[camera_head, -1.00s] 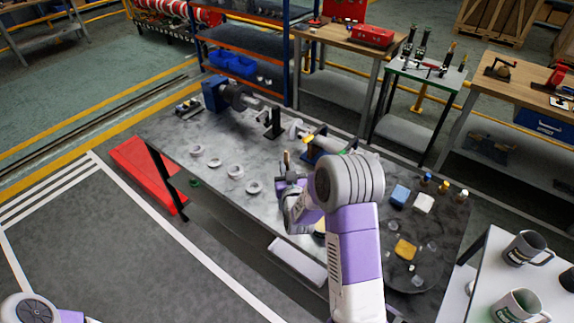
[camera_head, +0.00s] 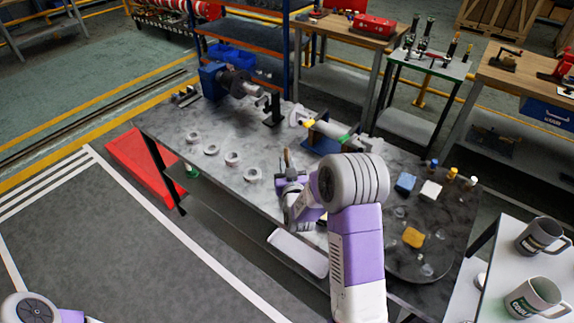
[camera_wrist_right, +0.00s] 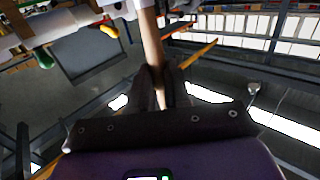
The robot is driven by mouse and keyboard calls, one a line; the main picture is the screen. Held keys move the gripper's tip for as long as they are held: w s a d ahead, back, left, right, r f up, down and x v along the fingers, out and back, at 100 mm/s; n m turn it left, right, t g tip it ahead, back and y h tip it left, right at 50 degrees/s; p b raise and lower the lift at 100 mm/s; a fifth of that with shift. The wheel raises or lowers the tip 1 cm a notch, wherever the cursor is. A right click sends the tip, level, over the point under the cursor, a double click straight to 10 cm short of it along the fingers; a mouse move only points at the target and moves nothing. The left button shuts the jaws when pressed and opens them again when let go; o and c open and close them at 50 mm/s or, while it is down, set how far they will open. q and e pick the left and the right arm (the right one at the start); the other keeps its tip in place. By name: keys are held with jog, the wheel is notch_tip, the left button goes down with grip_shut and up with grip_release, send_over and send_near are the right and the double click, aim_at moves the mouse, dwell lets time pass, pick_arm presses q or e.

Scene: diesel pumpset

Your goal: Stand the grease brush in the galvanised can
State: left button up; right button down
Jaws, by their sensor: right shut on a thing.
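My right gripper (camera_head: 288,178) is over the middle of the long grey worktable (camera_head: 215,125), with my right forearm and wrist in front of it. It is shut on the grease brush (camera_head: 287,157), whose brown handle stands up from the jaws. In the right wrist view the pale wooden handle (camera_wrist_right: 152,45) runs up between the two dark fingers. The bristle end cannot be made out. I cannot pick out the galvanised can in either view; my arm hides part of the table. My left gripper is out of view; only part of my left arm shows at bottom left.
Several pale rings (camera_head: 233,158) lie left of the gripper. A pump-like assembly (camera_head: 325,130) stands behind it.

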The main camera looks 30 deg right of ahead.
jog(key=c, duration=1)
grip_release()
jog(key=v, duration=0.7)
jog(key=shift+s, duration=0.25)
jog(key=shift+a, duration=0.15)
